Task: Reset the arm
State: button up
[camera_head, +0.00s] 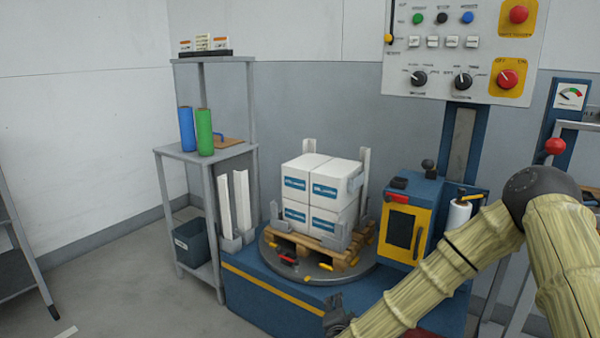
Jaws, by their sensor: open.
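My arm comes in from the right edge, bent at a dark elbow joint, with its forearm reaching down and left. My gripper (338,318) is at the bottom middle, in front of the blue machine base (262,301). It is small and partly cut off by the lower edge of the picture. It is open, and I see nothing held in it. It is below and in front of the round turntable (338,278), apart from the stacked white boxes (321,193).
The boxes stand on a wooden pallet (312,246) on the turntable. A yellow-fronted cabinet (402,231) and a white film roll (458,219) are close to my forearm. A control panel (462,50) hangs above.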

jog(key=s+d+f+n+g+y, duration=0.1)
jog(key=s+f+n+g+y, duration=0.45)
jog(key=s+f, duration=1.55)
jog(key=s+d+f+n+g+h, duration=0.1)
jog(key=s+d+n+g, duration=0.25)
jog(key=s, duration=0.45)
jog(key=s+d+f+n+g+h, duration=0.15)
jog(key=s+d, duration=0.25)
jog(key=s, duration=0.5)
jog(key=s+d+f+n+g+h, duration=0.1)
jog(key=s+d+n+g, duration=0.25)
jog(key=s, duration=0.45)
notch_tip(320, 180, up, 26)
jog(key=p, duration=2.6)
jog(key=shift+w+a+m+p, duration=0.25)
jog(key=shift+a+m+p, duration=0.1)
jog(key=shift+m, duration=0.05)
